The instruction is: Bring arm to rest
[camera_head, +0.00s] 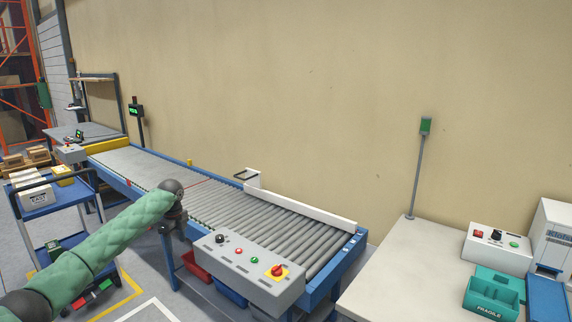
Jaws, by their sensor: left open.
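My left arm comes in from the lower left in a green padded sleeve and reaches over the near side of the roller conveyor (285,225). My left gripper (174,222) hangs below the dark wrist at the arm's end, beside the conveyor's blue side rail. It is small and dark here, its fingers are hard to make out, and I see nothing held in it. My right arm and gripper are not in view.
A grey control box (248,270) with buttons sits on the conveyor's near edge, right of my gripper. A blue cart (60,200) stands at left. A pale table (405,275) at right bears a teal box (493,293) and a white button box (497,250).

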